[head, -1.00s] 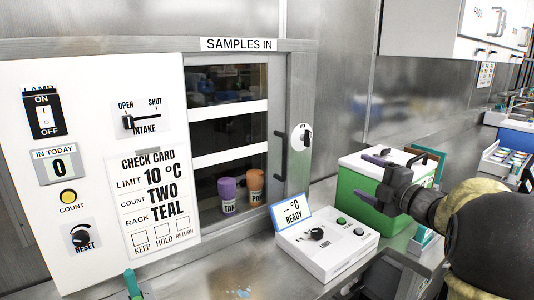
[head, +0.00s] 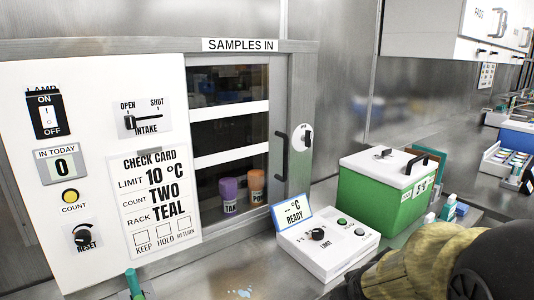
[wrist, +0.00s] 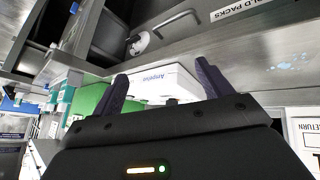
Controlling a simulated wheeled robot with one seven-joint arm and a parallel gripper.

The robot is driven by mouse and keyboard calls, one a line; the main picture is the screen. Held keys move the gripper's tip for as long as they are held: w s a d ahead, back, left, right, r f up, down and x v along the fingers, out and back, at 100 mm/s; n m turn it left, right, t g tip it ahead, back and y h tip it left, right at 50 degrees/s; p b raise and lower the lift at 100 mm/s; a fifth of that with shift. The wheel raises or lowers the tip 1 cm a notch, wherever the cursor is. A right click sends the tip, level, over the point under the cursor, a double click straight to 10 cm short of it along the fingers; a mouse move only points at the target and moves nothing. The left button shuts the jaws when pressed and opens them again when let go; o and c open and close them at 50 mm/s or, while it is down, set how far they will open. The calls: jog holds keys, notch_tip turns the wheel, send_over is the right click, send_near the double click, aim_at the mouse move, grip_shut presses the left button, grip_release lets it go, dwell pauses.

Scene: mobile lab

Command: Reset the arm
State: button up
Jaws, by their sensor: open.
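My gripper (wrist: 160,85) is open in the wrist view, with two dark purple fingers apart and nothing between them. A white box face marked "Ampelos" (wrist: 158,82) shows beyond the fingers. In the head view my gripper is out of the picture; only my arm shows at the lower right, in front of the bench.
A green box with a white lid (head: 375,205) stands on the bench, next to a white meter box (head: 325,250) reading "READY". The "SAMPLES IN" window (head: 228,130) holds a purple (head: 228,195) and an orange container (head: 256,186). The wrist view also shows a "COLD PACKS" label (wrist: 240,8).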

jog(key=s+a+f+m+g, duration=0.1)
jog(key=s+a+f+g, duration=0.1)
jog(key=s, duration=0.4)
jog(key=s+a+f+m+g, duration=0.2)
jog(key=s+f, duration=0.1)
jog(key=s, duration=0.2)
notch_tip(320, 180, up, 21)
jog(key=p, duration=2.1)
jog(key=shift+a+g+y, duration=0.25)
jog(key=shift+g+y, duration=0.05)
jog(key=shift+y, duration=0.1)
jog(key=shift+r, duration=0.1)
jog(key=shift+s+d, duration=0.1)
jog(key=shift+d, duration=0.05)
jog(key=shift+s, duration=0.1)
